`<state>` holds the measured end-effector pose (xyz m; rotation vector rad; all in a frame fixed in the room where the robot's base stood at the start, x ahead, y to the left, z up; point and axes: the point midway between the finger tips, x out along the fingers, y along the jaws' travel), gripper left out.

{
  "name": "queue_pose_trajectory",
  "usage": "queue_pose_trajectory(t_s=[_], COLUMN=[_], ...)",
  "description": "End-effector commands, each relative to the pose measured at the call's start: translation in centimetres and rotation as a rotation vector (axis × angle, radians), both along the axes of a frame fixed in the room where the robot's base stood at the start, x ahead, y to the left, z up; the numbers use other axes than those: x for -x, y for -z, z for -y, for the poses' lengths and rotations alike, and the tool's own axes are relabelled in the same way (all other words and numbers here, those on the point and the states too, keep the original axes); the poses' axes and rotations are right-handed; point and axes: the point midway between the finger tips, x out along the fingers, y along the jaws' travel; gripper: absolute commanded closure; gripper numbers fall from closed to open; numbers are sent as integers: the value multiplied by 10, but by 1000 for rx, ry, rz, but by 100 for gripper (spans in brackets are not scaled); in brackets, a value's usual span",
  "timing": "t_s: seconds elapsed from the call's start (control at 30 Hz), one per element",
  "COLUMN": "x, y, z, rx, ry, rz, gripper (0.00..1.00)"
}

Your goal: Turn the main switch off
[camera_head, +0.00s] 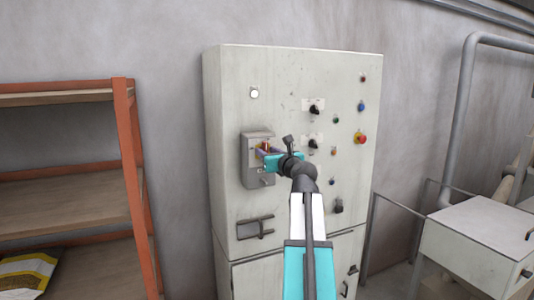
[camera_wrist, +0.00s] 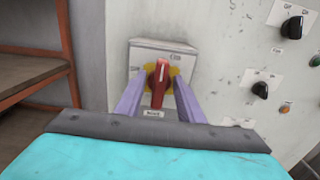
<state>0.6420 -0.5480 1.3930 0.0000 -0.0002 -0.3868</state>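The main switch is a red rotary handle (camera_wrist: 158,84) on a yellow plate, on a grey switch box (camera_head: 255,160) fixed to the left side of the pale control cabinet (camera_head: 295,80). In the wrist view the handle stands about upright. My gripper (camera_wrist: 158,100) has its two purple fingers apart, one on each side of the red handle. I see gaps between handle and fingers, so it does not look clamped. In the head view my gripper (camera_head: 262,152) is at the front of the box and hides part of the handle.
Black selector knobs (camera_head: 315,109), coloured buttons and a red-and-yellow emergency stop (camera_head: 360,137) sit right of the box. A latch handle (camera_head: 255,228) is below it. An orange-framed shelf (camera_head: 128,150) stands at the left. A grey box-shaped unit (camera_head: 475,240) and pipes are at the right.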

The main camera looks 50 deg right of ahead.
Motion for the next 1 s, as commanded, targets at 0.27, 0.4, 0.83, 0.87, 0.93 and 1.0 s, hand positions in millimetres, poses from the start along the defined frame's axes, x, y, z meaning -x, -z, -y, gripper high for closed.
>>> queue_pose_trajectory(t_s=[0.27,0.4,0.83,0.87,0.93,1.0], x=[0,0,-1,-1,-1,-1], y=[0,0,1,1,2,2], z=[0,0,-1,-1,-2,-2], rx=[0,3,122,139,184,233], ry=[0,0,-1,-1,-1,-1], rz=[0,-1,-50,-57,-75,-95], gripper=[92,92,92,92,92,92])
